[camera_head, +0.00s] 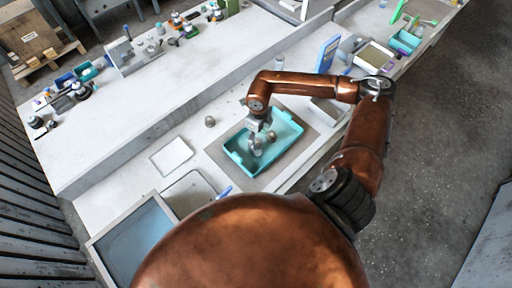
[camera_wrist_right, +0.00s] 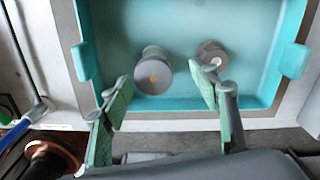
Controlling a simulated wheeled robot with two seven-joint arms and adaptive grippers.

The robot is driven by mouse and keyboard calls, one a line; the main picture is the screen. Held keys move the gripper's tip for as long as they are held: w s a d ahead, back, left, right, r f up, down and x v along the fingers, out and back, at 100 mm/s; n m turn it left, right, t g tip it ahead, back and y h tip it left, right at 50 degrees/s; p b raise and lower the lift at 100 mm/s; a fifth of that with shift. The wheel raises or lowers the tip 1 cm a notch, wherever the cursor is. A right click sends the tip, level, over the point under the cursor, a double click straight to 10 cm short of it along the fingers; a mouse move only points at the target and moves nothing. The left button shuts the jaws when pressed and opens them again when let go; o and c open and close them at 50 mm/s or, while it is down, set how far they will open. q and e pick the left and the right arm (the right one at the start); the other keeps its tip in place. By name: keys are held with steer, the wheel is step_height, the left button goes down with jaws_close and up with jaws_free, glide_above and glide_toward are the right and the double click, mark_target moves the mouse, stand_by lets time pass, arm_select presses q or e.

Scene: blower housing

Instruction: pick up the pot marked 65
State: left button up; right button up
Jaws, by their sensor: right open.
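A teal tray (camera_head: 290,122) lies on the bench; its floor and rim fill most of the right wrist view (camera_wrist_right: 110,30). No number 65 is readable on either. My right gripper (camera_head: 256,145) points down over the tray, open and empty, its green-padded fingers (camera_wrist_right: 163,88) spread apart. My left gripper is not in view.
A small grey round piece (camera_head: 210,121) stands on the bench left of the tray. A white square plate (camera_head: 171,156) lies farther left. A blue panel or box (camera_head: 327,54) stands behind.

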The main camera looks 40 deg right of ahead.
steer(key=shift+f, duration=0.45)
steer(key=f, duration=0.1)
steer(key=f+p, duration=0.1)
steer(key=f, duration=0.2)
steer(key=shift+s+a+f+p, duration=0.15)
steer(key=shift+s+a+p, duration=0.05)
steer(key=shift+a+p, duration=0.2)
steer(key=shift+f, duration=0.55)
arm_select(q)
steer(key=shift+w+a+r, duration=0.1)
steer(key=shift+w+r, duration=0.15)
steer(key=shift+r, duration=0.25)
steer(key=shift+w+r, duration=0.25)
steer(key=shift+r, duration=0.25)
arm_select(e)
steer(key=shift+c, duration=0.5)
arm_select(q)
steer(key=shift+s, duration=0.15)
arm_select(e)
steer(key=c, duration=1.4)
steer(key=shift+o, duration=0.2)
steer(key=shift+r, duration=0.1)
